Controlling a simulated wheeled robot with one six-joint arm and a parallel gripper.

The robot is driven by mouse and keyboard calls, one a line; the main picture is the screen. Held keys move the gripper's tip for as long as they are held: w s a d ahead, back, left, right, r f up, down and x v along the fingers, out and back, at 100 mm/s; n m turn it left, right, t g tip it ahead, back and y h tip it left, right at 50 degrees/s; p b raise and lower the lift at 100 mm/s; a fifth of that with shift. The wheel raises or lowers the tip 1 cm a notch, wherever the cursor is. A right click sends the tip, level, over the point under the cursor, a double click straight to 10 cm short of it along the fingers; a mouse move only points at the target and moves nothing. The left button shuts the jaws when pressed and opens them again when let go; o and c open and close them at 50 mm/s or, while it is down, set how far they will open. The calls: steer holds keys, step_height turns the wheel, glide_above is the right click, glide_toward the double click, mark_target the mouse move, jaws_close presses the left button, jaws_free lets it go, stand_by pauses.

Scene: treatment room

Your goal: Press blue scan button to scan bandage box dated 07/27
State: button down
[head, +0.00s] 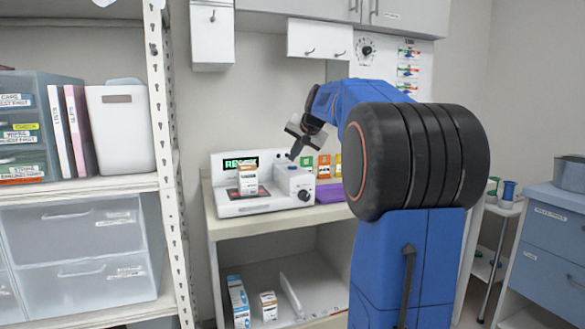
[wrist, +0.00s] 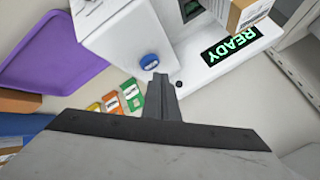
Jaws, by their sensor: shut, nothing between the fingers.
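A white scanner (head: 262,200) stands on the counter, its green display (head: 241,163) reading READY. A bandage box (head: 248,181) stands upright on the scanner's dark plate; its date is too small to read. In the wrist view the box (wrist: 238,14) shows at the top right. The blue scan button (wrist: 149,61) is a round cap on the scanner housing. My gripper (wrist: 160,80) is shut and empty, its tips just beside the button in the picture; I cannot tell whether they touch. In the head view my gripper (head: 294,153) is above the right part of the scanner.
A purple tray (wrist: 45,45) lies beside the scanner. Orange and green packets (head: 323,166) stand behind it. A shelf below holds a blue-white box (head: 238,302) and a smaller box (head: 268,306). A shelving post (head: 163,130) rises at left.

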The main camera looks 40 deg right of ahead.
mark_target(294, 167)
steer(key=shift+f, duration=0.8)
stand_by(1.4)
steer(key=shift+r, duration=0.8)
steer(key=shift+r, duration=2.55)
